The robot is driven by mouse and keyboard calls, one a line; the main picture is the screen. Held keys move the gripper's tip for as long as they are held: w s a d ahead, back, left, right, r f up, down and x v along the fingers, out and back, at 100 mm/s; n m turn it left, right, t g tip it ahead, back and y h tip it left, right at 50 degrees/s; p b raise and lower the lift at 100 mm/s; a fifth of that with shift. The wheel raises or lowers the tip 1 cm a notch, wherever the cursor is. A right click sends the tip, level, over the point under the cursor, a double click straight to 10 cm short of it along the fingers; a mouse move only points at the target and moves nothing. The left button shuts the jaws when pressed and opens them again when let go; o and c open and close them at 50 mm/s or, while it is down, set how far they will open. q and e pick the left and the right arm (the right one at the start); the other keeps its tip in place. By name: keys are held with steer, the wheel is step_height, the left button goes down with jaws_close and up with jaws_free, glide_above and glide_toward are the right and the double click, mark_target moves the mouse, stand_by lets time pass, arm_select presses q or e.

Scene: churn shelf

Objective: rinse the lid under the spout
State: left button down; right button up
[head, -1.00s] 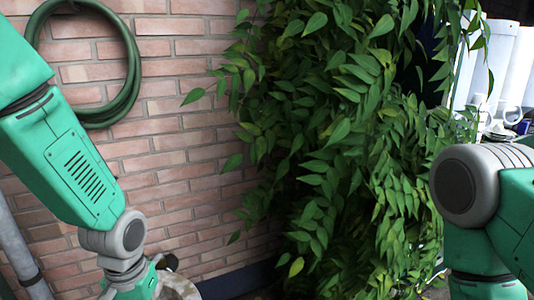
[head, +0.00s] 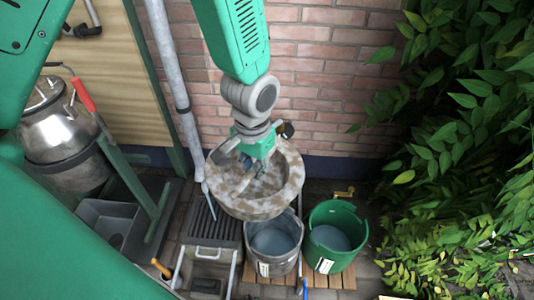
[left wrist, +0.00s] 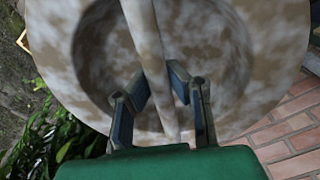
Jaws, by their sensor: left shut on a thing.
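My left gripper (head: 262,165) hangs from the top of the head view, fingers pointing down. In the left wrist view its two fingers (left wrist: 160,95) are closed around the bar handle (left wrist: 148,45) of the lid. The lid (head: 285,195) is a round, recessed disc, mottled brown and whitish, held in the air in front of the brick wall. It fills much of the left wrist view (left wrist: 260,15). A grey pipe (head: 178,100), which looks like the spout, runs down just left of the lid and ends in a pale blue tip. I cannot tell whether water runs. My right gripper is out of view.
A slatted grey stand (head: 215,233) is below left of the lid. A metal bucket (head: 273,262) and a green bucket (head: 335,235), both with liquid inside, stand on wooden slats. A metal churn (head: 60,130) stands at left. Leafy plants (head: 460,130) fill the right.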

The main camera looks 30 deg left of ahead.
arm_select(q)
steer(key=s+a+f+m+b, duration=0.2)
steer(key=a+f, duration=0.2)
steer(key=f, duration=0.8)
steer(key=s+a+f+m+b, duration=0.2)
steer(key=a+f, duration=0.2)
steer(key=f, duration=0.7)
steer(key=s+a+f+m+b, duration=0.2)
steer(key=s+f, duration=0.4)
steer(key=f, duration=0.2)
steer(key=s+a+f+m+b, duration=0.2)
steer(key=s+f, duration=0.4)
steer(key=f, duration=0.2)
steer(key=w+a+f+b, duration=0.1)
steer(key=w+a+b, duration=0.2)
steer(key=w, duration=0.4)
steer(key=w+a+f+b, duration=0.1)
steer(key=w+a+b, duration=0.2)
steer(key=w, duration=0.4)
steer(key=shift+w+a+f+b, duration=0.2)
steer(key=shift+w+a+b, duration=0.1)
steer(key=shift+b, duration=0.45)
steer(key=shift+s, duration=0.1)
steer(key=s+d+r+p, duration=0.1)
steer(key=s+d+p, duration=0.2)
steer(key=s, duration=0.3)
steer(key=s+d+r+p, duration=0.1)
steer(key=s+d+p, duration=0.2)
steer(key=s+p, duration=0.2)
steer(key=shift+s, duration=0.85)
